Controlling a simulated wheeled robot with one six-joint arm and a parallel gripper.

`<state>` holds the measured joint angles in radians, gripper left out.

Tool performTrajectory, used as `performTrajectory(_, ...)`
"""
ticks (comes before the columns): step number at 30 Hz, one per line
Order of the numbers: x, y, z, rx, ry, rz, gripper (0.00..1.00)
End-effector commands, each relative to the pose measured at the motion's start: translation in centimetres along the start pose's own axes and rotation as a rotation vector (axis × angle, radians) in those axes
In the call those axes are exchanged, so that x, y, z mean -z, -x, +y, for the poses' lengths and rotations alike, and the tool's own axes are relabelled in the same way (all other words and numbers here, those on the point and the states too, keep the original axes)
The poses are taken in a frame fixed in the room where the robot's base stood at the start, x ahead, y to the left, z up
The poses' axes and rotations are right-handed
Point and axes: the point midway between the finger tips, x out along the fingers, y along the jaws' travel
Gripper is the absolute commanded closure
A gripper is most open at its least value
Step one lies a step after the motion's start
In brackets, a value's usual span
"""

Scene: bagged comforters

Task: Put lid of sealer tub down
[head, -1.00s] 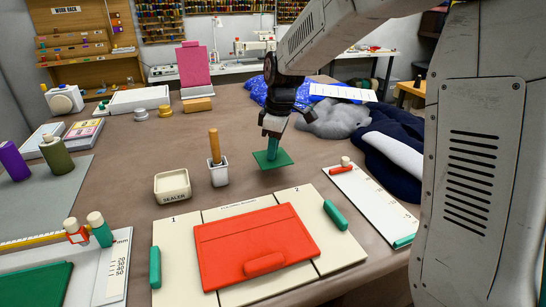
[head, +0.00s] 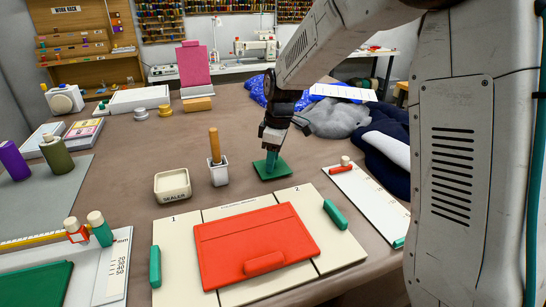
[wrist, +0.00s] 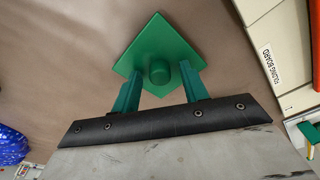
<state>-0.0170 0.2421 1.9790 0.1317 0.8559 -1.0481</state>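The lid of the sealer tub (head: 271,169) is a flat green square with a round knob. It lies flat on the brown table, behind the folding board. In the wrist view the lid (wrist: 160,40) is below my gripper (wrist: 160,72). Its green fingers are spread on either side of the knob, with a gap showing on each side. In the head view my gripper (head: 271,157) is right over the lid, low to the table. The cream tub marked SEALER (head: 172,196) stands open to the left of the lid.
A white pot (head: 219,175) with a wooden-handled tool stands between tub and lid. The folding board (head: 178,240) with a red folder (head: 255,240) is in front. A white card (head: 378,207) and dark bagged comforters (head: 385,160) are to the right. Bare table lies behind the lid.

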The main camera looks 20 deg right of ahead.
Motion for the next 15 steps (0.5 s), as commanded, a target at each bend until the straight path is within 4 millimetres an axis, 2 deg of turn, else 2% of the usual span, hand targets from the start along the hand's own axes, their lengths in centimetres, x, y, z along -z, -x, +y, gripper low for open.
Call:
performTrajectory(8, 0.1, 0.7, 0.0, -0.002, 0.000, 0.001, 0.56)
performTrajectory(11, 0.1, 2.2, 0.1, -0.003, 0.000, 0.002, 0.56)
performTrajectory(15, 0.1, 5.2, 0.1, -0.004, 0.000, 0.002, 0.56)
